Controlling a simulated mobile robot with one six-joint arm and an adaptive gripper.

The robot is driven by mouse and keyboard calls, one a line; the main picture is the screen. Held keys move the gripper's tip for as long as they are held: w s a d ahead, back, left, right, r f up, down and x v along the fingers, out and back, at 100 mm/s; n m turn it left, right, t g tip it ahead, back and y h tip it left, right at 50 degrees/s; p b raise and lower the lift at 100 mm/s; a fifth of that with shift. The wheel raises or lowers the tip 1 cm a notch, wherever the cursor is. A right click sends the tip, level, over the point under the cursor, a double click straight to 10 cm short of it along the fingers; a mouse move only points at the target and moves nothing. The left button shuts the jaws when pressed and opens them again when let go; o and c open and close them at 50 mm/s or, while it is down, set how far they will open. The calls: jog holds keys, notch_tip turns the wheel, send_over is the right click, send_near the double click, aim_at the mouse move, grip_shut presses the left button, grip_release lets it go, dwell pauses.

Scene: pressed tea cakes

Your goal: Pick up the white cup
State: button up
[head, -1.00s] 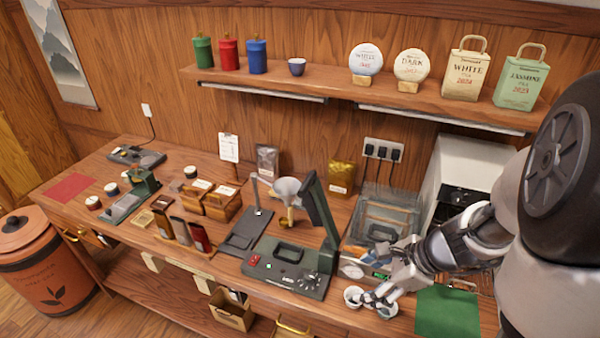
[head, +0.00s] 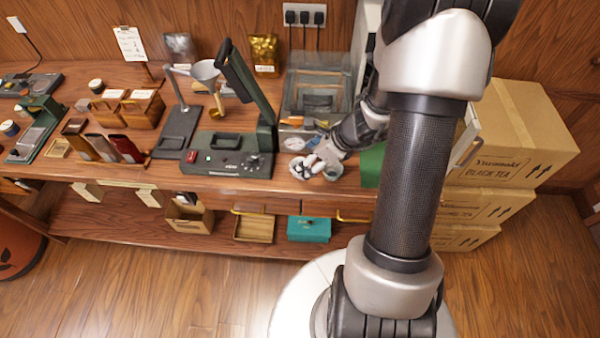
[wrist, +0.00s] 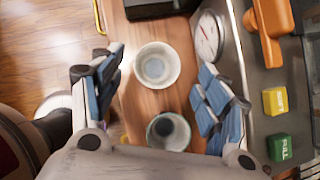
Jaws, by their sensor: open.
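A white cup (wrist: 157,66) stands upright on the wooden counter in the wrist view, and its open mouth faces me. It also shows in the head view (head: 296,170), partly behind the fingers. A second, grey-green-tinted cup (wrist: 168,135) stands beside it, closer to the palm; it shows in the head view too (head: 333,173). My gripper (wrist: 158,88) is open, with blue-padded fingers to the left and right of the cups. The fingers appear apart from both cups. In the head view my gripper (head: 313,165) is low over the counter's front edge.
A scale with a round dial (wrist: 207,36) stands close to the right finger. A machine with orange handle and yellow and green buttons (wrist: 277,147) is farther right. A dark-green press (head: 230,160) stands left of the cups. Cartons (head: 510,140) are stacked at the right.

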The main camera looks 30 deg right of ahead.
jog(key=x, duration=0.1)
jog(key=b+x, duration=0.1)
jog(key=x, duration=0.1)
jog(key=b+x, duration=0.1)
jog(key=shift+s+f, duration=0.2)
jog(key=shift+f, duration=0.15)
jog(key=shift+w+a+f+b, duration=0.2)
jog(key=shift+w+f+b, duration=0.1)
jog(key=shift+f, duration=0.05)
jog(key=shift+c, duration=0.5)
jog(key=c, duration=1.1)
